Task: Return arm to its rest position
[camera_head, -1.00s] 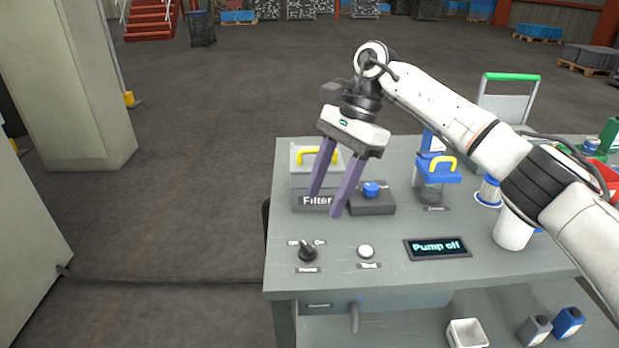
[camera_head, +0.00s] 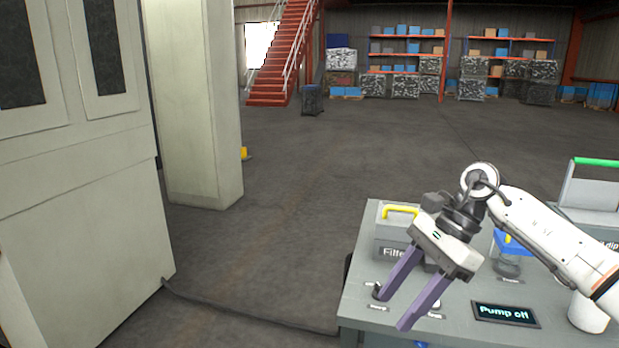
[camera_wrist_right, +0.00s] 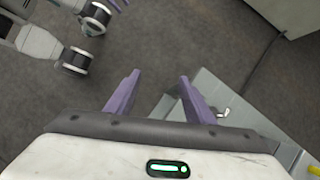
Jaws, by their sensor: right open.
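My right gripper (camera_head: 391,305) has two purple fingers spread apart with nothing between them. In the head view it is in front of the grey bench (camera_head: 465,275) and hides part of its top, including part of the control knobs. In the right wrist view the same gripper (camera_wrist_right: 158,95) points down past the bench edge (camera_wrist_right: 190,95) toward the floor. My right arm (camera_head: 545,235) reaches in from the right. My left gripper is not in the head view; at the top of the right wrist view a purple finger (camera_wrist_right: 118,4) shows at the picture edge, its state unclear.
On the bench stand a grey filter box with a yellow handle (camera_head: 400,211), a blue-topped jar (camera_head: 508,255) and a "Pump off" display (camera_head: 505,314). A pale cabinet (camera_head: 80,200) and column (camera_head: 195,100) stand left. The floor (camera_head: 275,225) between is open; a cable (camera_head: 240,315) crosses it.

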